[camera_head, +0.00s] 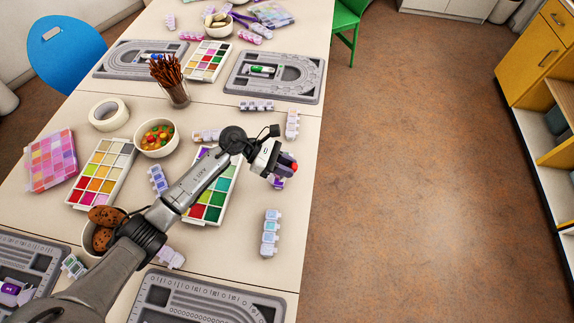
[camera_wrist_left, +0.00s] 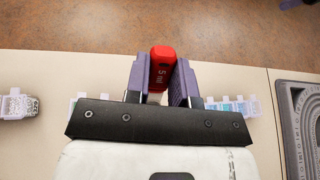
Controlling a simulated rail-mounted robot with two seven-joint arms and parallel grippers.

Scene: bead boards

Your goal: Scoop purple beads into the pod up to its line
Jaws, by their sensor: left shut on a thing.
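My left gripper (camera_head: 286,165) is shut on a red scoop (camera_head: 294,167), held above the right edge of the table. In the left wrist view the gripper (camera_wrist_left: 161,85) has the red scoop (camera_wrist_left: 162,70), marked 5 ml, between its fingers; the bowl of the scoop is hidden. A bead tray (camera_head: 222,206) with green, red and purple compartments lies under my left arm, which hides part of it. A purple compartment (camera_head: 203,152) shows at its far end. Clear pod strips lie nearby, one (camera_head: 270,233) at the right edge; which pod is meant cannot be told.
A second bead tray (camera_head: 75,199), a bowl of colourful pieces (camera_head: 142,150), a tape roll (camera_head: 94,120) and a cup of brown sticks (camera_head: 178,95) stand to the left. Grey bead boards (camera_head: 230,80) lie behind and in front. Open floor is to the right.

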